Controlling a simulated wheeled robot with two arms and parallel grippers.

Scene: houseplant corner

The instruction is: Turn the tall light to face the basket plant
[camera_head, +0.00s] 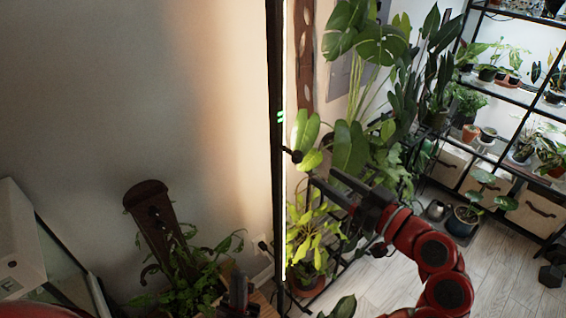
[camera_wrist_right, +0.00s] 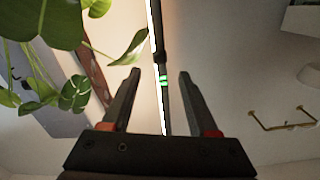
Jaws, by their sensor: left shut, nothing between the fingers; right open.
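The tall light (camera_head: 276,150) is a thin black upright pole with a glowing strip along its right side and small green marks. A short dark knob sticks out from it to the right. In the right wrist view the light (camera_wrist_right: 159,50) appears between my right gripper's fingers, its lit strip on the left; I cannot tell whether it is beyond the tips. My right gripper (camera_head: 323,177) is open, just right of the pole. My left gripper (camera_head: 239,284) is shut and empty at the bottom, left of the pole. I cannot tell for certain which plant is the basket plant.
A trailing plant (camera_head: 180,292) with a dark wooden board stands lower left. A yellow-green potted plant (camera_head: 312,235) is close right of the pole. A large monstera (camera_head: 350,145) rises behind my right gripper. Shelves (camera_head: 500,95) with pots stand right.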

